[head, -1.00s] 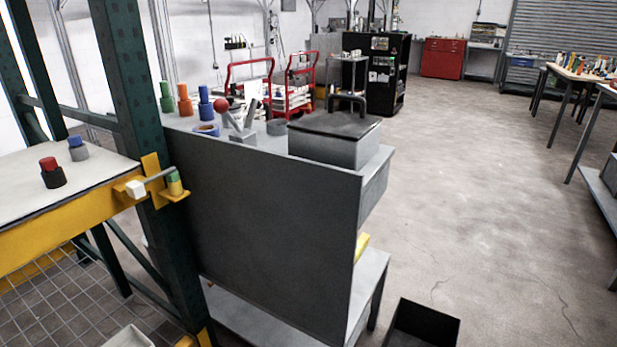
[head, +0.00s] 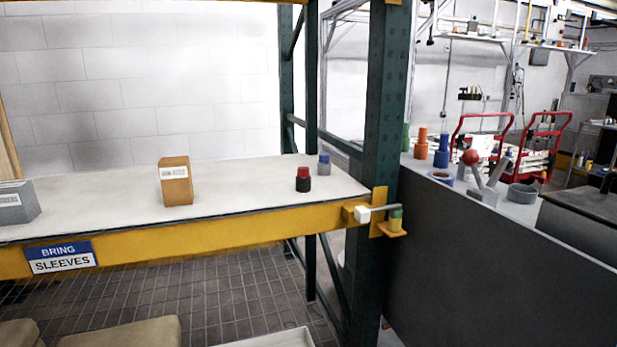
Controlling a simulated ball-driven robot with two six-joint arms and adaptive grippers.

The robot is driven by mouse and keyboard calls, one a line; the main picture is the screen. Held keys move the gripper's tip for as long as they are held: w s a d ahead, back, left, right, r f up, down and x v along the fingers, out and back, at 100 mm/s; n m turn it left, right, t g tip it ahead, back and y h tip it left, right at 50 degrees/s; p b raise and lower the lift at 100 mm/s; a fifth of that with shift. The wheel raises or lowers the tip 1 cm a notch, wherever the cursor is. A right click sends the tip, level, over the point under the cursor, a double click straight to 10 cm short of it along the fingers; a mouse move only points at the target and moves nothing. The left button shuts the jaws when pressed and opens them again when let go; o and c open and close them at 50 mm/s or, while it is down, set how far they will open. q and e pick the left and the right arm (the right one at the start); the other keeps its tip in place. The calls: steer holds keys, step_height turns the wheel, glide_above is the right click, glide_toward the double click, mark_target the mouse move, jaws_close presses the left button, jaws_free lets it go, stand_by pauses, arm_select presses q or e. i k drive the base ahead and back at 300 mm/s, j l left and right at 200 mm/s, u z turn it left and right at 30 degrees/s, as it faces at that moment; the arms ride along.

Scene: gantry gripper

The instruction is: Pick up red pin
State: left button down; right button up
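In the head view, a small red pin (head: 303,173) stands upright on the white shelf top, its lower part in a black base or sleeve (head: 303,185). I cannot tell how deep it sits. A blue pin (head: 324,158) in a grey base stands just behind it to the right. Neither of my grippers is in view, so nothing shows of what they hold.
The shelf (head: 110,198) has a yellow front beam and a green upright (head: 385,110) at its right. An orange box (head: 175,181) and a grey box (head: 17,203) stand on it. A grey workbench (head: 470,270) with coloured pins stands right. The shelf between the boxes is clear.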

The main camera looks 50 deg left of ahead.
mark_target(303, 172)
steer(key=u, duration=1.5)
